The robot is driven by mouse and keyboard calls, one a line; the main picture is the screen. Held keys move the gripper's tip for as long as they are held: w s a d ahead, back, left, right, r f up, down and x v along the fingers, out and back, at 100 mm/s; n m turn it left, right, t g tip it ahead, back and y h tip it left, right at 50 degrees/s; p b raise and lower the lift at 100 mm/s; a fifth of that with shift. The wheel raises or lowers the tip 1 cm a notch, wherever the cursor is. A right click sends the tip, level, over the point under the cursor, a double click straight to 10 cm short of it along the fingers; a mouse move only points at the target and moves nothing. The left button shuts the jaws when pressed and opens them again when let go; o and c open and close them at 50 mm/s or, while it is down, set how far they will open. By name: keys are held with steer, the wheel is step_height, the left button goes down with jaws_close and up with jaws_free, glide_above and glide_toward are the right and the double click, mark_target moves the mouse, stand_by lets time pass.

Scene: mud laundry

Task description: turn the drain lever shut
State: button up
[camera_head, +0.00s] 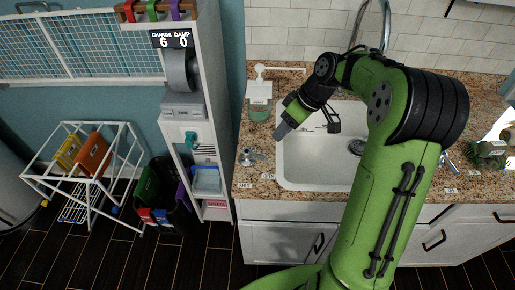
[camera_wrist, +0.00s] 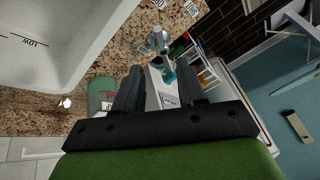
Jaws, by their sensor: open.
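A small silver lever (camera_head: 251,157), which I take for the drain lever, stands on the granite counter left of the white sink (camera_head: 284,172). Small white labels lie around its base, too small to read surely. In the wrist view the lever (camera_wrist: 157,42) is beyond my fingertips, near the counter's edge. My gripper (camera_head: 281,131) is above the sink's left edge, right of the lever and apart from it. In the wrist view my gripper (camera_wrist: 158,76) has its two dark fingers spread with nothing held between them. My arm hides part of the sink.
A green soap bottle (camera_head: 259,110) with a white pump stands behind the lever. A tall white shelf unit (camera_head: 217,110) is left of the counter. A chrome faucet (camera_head: 386,25) rises behind the sink. A drying rack (camera_head: 88,165) stands at the left.

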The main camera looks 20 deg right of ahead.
mark_target(260, 156)
steer(key=b+x, duration=0.1)
steer(key=x, duration=0.6)
steer(key=b+x, duration=0.1)
steer(key=x, duration=0.6)
steer(key=shift+w+a, duration=0.1)
steer(key=shift+w, duration=0.15)
steer(key=shift+r, duration=0.1)
steer(key=shift+c, duration=0.4)
jaws_close()
